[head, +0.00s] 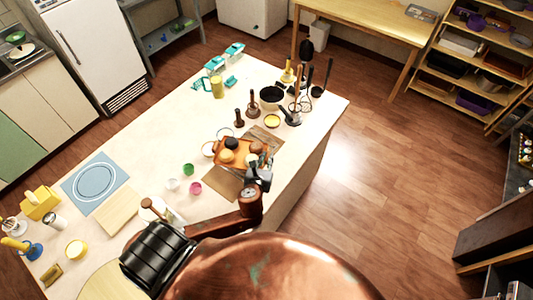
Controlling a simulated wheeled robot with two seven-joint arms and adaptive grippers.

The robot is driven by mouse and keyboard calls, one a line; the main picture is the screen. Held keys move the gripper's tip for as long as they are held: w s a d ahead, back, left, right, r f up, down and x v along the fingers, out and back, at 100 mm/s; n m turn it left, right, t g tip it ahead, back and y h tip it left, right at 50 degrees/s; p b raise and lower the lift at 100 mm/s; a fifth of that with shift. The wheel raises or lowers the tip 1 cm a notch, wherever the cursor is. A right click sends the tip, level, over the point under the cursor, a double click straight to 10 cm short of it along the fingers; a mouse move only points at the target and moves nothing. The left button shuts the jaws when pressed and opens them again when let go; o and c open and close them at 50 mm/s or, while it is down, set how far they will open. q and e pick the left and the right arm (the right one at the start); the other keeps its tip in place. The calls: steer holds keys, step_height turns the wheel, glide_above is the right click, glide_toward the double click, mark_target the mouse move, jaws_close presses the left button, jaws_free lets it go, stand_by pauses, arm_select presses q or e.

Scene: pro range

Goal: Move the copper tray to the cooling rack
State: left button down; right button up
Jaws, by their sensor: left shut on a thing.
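The copper tray (222,158) is a small orange-brown tray on the long pale table. It carries a dark round item, an orange round item (227,156) and a brown item near its right end. My left gripper (262,163) is at the tray's right end, shut on it. The fingers hide that end, and I cannot tell whether the tray is lifted or resting. A flat brown mat or rack (222,183) lies just in front of the tray, and a greyish one (264,138) lies just behind it. I cannot tell which is the cooling rack. My right gripper is not in view.
Small cups, a green one (188,169) and a pink one (195,188), stand left of the tray. Dark grinders (239,118), a black bowl (272,95) and a utensil stand (300,103) are behind it. A blue mat (95,182) lies at the left.

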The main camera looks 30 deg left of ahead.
arm_select(q)
steer(key=x, duration=0.4)
steer(key=shift+w+a, duration=0.1)
steer(key=shift+w, duration=0.2)
steer(key=w+f, duration=0.1)
steer(key=f, duration=0.2)
steer(key=w+a+f, duration=0.1)
steer(key=w+f, duration=0.1)
steer(key=f, duration=0.1)
steer(key=w+f, duration=0.1)
steer(key=f, duration=0.2)
steer(key=shift+w+a+f, duration=0.1)
steer(key=shift+w+a, duration=0.2)
steer(key=shift+w, duration=0.05)
steer(key=c, duration=1.9)
jaws_free()
steer(key=shift+s, duration=0.1)
steer(key=shift+c, duration=0.2)
steer(key=v, duration=1.2)
steer(key=shift+f, duration=0.1)
